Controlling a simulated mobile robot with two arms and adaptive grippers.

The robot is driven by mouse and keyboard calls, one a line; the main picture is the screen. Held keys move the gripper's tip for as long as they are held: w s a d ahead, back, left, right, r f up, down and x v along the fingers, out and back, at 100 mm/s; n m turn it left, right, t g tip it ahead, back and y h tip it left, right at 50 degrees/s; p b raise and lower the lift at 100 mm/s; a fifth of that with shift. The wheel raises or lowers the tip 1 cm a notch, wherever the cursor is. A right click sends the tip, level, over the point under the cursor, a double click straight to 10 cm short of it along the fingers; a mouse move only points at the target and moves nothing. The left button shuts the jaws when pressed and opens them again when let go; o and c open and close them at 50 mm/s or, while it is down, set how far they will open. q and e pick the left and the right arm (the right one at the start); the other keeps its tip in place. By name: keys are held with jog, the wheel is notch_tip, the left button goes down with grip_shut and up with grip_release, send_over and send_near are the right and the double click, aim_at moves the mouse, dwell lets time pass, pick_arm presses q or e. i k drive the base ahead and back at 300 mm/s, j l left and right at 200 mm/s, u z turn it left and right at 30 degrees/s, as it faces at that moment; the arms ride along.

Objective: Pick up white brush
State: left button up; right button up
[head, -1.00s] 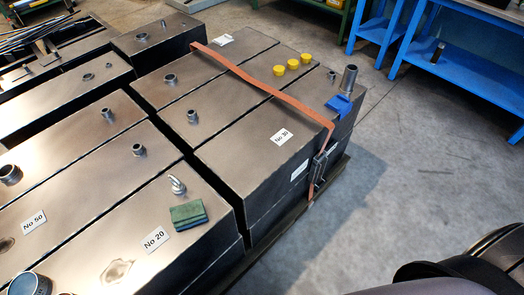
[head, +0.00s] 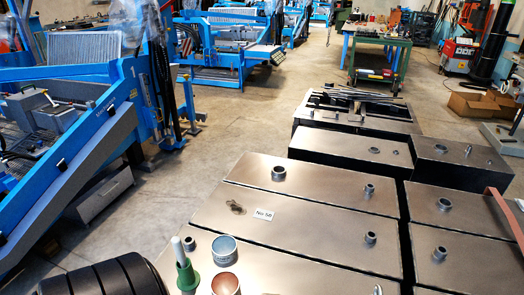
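A thin white upright piece (head: 178,249) stands in or on a green cone-shaped object (head: 187,274) at the near left of the metal boxes in the head view. It may be the white brush, but I cannot make out bristles. Neither of my grippers shows in this view, so I cannot see what they hold.
A blue-rimmed tin (head: 224,249) and a copper-topped tin (head: 225,284) stand close to the green object. Dark metal boxes with short pipe stubs (head: 310,205) fill the right. Blue machines (head: 70,150) stand at left. Bare concrete floor (head: 255,120) lies between.

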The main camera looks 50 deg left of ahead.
aim_at(177, 243)
jog(key=u, duration=2.2)
